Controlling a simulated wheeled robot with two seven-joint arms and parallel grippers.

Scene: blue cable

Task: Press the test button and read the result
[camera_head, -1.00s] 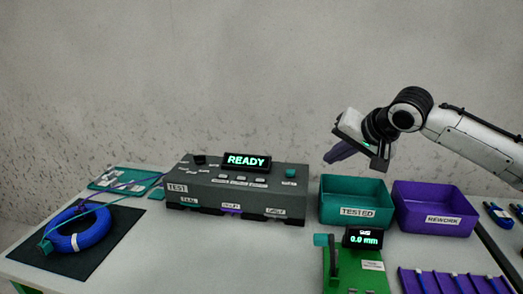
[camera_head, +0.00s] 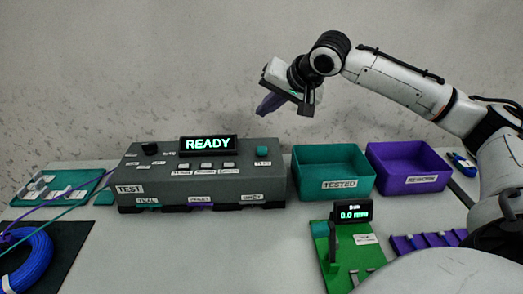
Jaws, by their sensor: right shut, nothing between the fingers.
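The grey test box (camera_head: 220,180) stands on the table with a TEST label on its front left. Its display (camera_head: 208,144) reads READY in green letters. A teal button (camera_head: 262,152) sits at the right of its top, above a small label. My right gripper (camera_head: 268,104) is shut and empty, in the air above that button and apart from it. The blue cable coil (camera_head: 28,260) lies at the lower left, partly cut off. Teal and purple leads (camera_head: 75,200) run from the coil's side towards the box. My left gripper is not in view.
A teal TESTED bin (camera_head: 333,184) and a purple REWORK bin (camera_head: 414,180) stand right of the box. A green gauge fixture (camera_head: 321,230) reading 0.0 mm stands in front, with a purple rack (camera_head: 425,240) beside it. The table between box and gauge is clear.

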